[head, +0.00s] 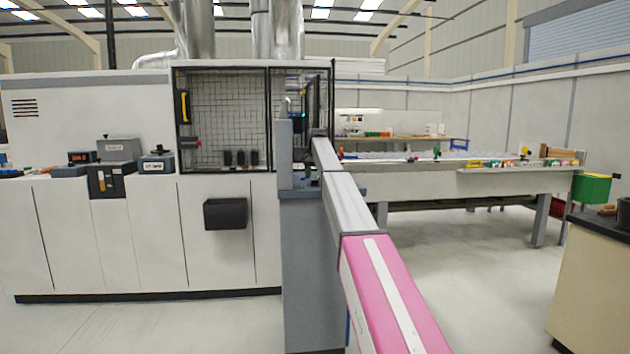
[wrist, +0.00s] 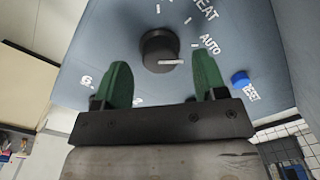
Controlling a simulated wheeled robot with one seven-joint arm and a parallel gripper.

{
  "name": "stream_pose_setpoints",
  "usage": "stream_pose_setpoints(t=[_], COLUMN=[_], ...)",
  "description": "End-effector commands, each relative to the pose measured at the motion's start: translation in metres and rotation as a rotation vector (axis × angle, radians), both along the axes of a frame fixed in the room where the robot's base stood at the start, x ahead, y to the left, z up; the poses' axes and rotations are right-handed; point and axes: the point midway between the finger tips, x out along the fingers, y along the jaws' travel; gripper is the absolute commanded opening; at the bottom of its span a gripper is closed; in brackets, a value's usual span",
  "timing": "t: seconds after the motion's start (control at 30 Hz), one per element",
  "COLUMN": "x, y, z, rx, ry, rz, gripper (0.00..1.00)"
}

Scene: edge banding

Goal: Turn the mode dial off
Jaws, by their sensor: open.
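The mode dial (wrist: 157,50) is a round black knob with a white pointer line, on a blue-grey panel (wrist: 105,35) in the wrist view. Its line points to the right, a little below the AUTO label; part of a word ending in "EAT" shows above. My gripper (wrist: 162,62) is open, with one green finger on each side of the dial. Gaps show between both fingers and the knob. I cannot tell the depth between the fingertips and the panel. In the head view my arm reaches to the grey control post (head: 284,150); the dial cannot be made out there.
A blue button (wrist: 240,78) sits on the panel right of the dial, close to the right finger. In the head view a black mesh guard (head: 222,115) stands left of the post. A long table (head: 515,182) stands at the right, with open floor before it.

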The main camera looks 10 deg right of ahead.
Motion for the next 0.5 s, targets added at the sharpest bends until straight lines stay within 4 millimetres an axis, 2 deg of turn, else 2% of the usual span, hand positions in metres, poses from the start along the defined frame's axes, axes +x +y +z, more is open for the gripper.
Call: stream_pose_setpoints(t=[0.13,0.43,0.5], x=[0.0,0.001,0.001], y=[0.0,0.0,0.0], z=[-0.015,-0.018,-0.018], rx=[-0.001,0.0,-0.001], ry=[-0.001,-0.001,-0.001], rz=[0.0,0.0,0.0], gripper=[0.65,0.65,0.42])
